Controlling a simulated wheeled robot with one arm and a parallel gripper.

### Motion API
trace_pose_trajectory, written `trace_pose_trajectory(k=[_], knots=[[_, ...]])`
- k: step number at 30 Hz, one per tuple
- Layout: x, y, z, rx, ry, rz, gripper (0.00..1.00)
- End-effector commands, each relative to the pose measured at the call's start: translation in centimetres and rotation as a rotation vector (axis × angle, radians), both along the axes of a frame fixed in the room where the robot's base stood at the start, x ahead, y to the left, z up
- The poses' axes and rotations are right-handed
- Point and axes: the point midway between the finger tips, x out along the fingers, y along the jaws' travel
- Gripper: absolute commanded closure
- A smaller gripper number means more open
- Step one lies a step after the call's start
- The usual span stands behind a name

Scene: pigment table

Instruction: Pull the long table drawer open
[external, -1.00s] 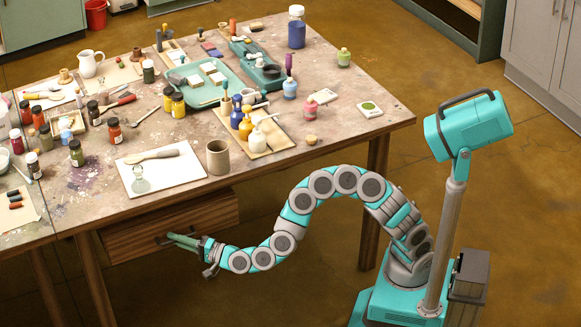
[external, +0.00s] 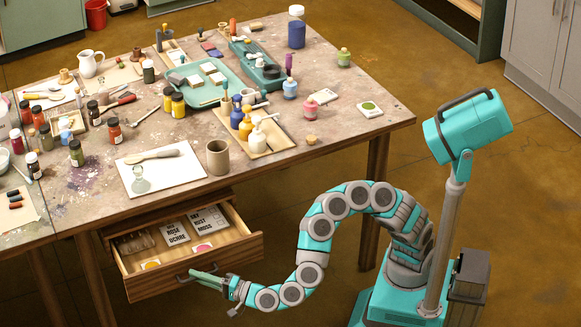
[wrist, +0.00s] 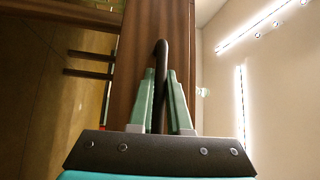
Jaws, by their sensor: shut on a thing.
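The long table drawer (external: 152,285) is pulled out from under the front of the paint-stained table (external: 300,170). Its wooden front stands well clear of the table edge. Inside lie lettered cards (external: 174,233), a yellow round sample and a pink one. My gripper (external: 205,275) is at the dark bar handle (external: 186,279) on the drawer front. In the wrist view my green fingers (wrist: 161,90) are shut around the handle (wrist: 162,60), one on each side, with the wooden front behind it.
Bottles and trays crowd the tabletop. The floor in front of the drawer is clear.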

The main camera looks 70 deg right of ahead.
Motion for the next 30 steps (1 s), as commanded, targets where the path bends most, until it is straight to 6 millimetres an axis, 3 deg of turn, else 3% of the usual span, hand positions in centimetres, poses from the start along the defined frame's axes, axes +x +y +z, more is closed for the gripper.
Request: trace_pose_trajectory(k=[3,13,21,30], knots=[[-2.5,2.6,-0.3,-0.001,0.004,0.006,1.0],[-7.0,7.0,-0.2,-0.001,0.003,0.001,1.0],[-8.4,8.4,-0.1,0.001,0.003,-0.002,1.0],[-8.6,8.6,-0.1,0.0,0.003,-0.002,1.0]])
